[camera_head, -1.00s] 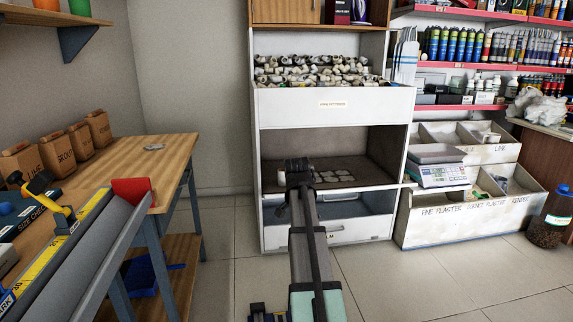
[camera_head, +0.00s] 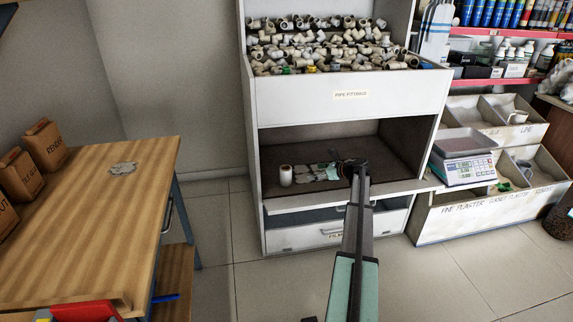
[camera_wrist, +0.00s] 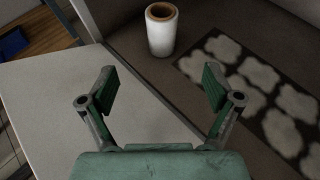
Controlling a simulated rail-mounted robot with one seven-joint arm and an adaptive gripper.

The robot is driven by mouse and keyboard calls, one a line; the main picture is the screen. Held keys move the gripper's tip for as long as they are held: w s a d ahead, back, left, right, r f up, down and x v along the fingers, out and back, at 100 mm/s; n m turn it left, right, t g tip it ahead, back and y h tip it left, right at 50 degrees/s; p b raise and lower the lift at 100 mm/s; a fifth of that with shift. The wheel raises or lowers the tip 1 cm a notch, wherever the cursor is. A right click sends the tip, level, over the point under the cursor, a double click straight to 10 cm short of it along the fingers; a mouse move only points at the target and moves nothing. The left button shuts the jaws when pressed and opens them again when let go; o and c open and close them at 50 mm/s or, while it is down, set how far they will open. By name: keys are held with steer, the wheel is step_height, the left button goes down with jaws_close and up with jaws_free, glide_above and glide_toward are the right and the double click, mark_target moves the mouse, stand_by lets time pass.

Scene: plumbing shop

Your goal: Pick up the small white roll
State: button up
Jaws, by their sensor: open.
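The small white roll (camera_head: 286,175) stands upright on the brown floor of the cabinet's middle shelf (camera_head: 285,140), near its left side. In the wrist view the white roll (camera_wrist: 161,30) shows a brown core at its top and stands beyond my fingertips, apart from them. My gripper (camera_wrist: 160,88) is open and empty, its two green fingers spread. It is over the pale front edge of the cabinet. In the head view my arm reaches into the shelf opening to the right of the roll, and my fingers cannot be made out there.
A dark sheet with pale patches (camera_wrist: 262,92) lies right of the roll. Pipe fittings (camera_head: 320,45) fill the bin above the opening. A drawer (camera_head: 335,235) is below. A scale (camera_head: 466,160) stands at the right, and a wooden table (camera_head: 100,225) at the left.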

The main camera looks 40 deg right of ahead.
steer(key=b, duration=0.2)
glide_toward(286, 172)
steer(key=w+f, duration=0.1)
steer(key=w, duration=0.1)
steer(key=w+f, duration=0.1)
steer(key=w, duration=0.1)
steer(key=w+d+f, duration=0.1)
steer(key=w+f, duration=0.1)
steer(key=shift+a+b+x, duration=0.15)
steer(key=shift+b+x, duration=0.35)
steer(key=shift+x, duration=0.95)
steer(key=shift+a+b+x, duration=0.1)
steer(key=shift+b+x, duration=0.4)
steer(key=shift+x, duration=1)
steer(key=shift+r, duration=0.2)
steer(key=c, duration=1.4)
